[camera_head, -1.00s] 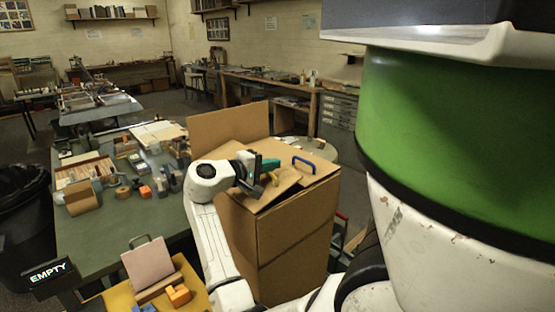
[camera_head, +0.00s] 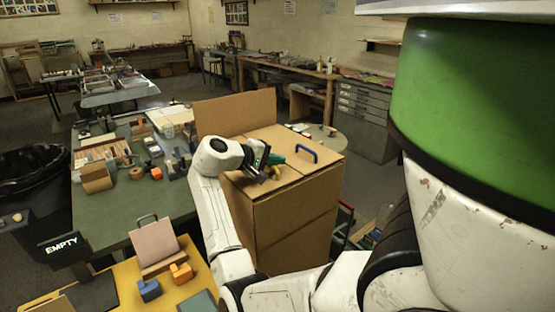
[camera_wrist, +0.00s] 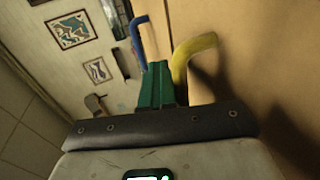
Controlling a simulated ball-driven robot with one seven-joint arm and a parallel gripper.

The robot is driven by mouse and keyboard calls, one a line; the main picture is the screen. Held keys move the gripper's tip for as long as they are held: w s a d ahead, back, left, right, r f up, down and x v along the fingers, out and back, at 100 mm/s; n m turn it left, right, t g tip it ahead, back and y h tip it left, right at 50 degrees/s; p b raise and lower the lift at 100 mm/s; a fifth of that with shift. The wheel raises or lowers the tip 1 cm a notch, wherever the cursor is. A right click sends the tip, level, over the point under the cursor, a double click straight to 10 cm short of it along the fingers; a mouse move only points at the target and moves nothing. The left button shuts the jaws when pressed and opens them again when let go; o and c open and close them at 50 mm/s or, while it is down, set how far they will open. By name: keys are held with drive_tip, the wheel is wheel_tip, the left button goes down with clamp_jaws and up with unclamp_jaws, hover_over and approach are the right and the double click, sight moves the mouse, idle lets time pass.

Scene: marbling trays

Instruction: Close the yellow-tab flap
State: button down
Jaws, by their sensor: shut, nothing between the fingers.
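A tall cardboard box (camera_head: 295,220) stands at the centre of the head view. One plain flap (camera_head: 236,113) stands upright at its back left. A flap with a blue handle (camera_head: 306,151) lies flat across the top right. The front flap (camera_head: 275,183) under my gripper looks nearly flat. My gripper (camera_head: 276,159) is shut and empty, low over the box top. In the wrist view, the yellow tab (camera_wrist: 196,48) sits on a cardboard panel (camera_wrist: 240,70), just right of my green fingertips (camera_wrist: 158,80). The tab is hidden in the head view. I cannot tell whether the fingers touch it.
A green table (camera_head: 145,205) with blocks and tools is left of the box. A yellow mat (camera_head: 195,292) with a pink board (camera_head: 155,243) and blue and orange blocks is in front. A black bin (camera_head: 35,178) stands far left. Cabinets line the back right.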

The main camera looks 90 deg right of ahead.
drive_tip(key=shift+s+f, duration=0.35)
drive_tip(key=shift+f, duration=0.55)
wheel_tip(320, 180, up, 5)
drive_tip(key=p, duration=0.4)
drive_tip(key=shift+w+r, duration=0.15)
drive_tip(key=shift+r, duration=0.05)
wheel_tip(320, 180, up, 10)
drive_tip(key=b, duration=0.1)
drive_tip(key=shift+r+b, duration=0.2)
drive_tip(key=shift+b, duration=0.2)
drive_tip(key=shift+w, duration=0.15)
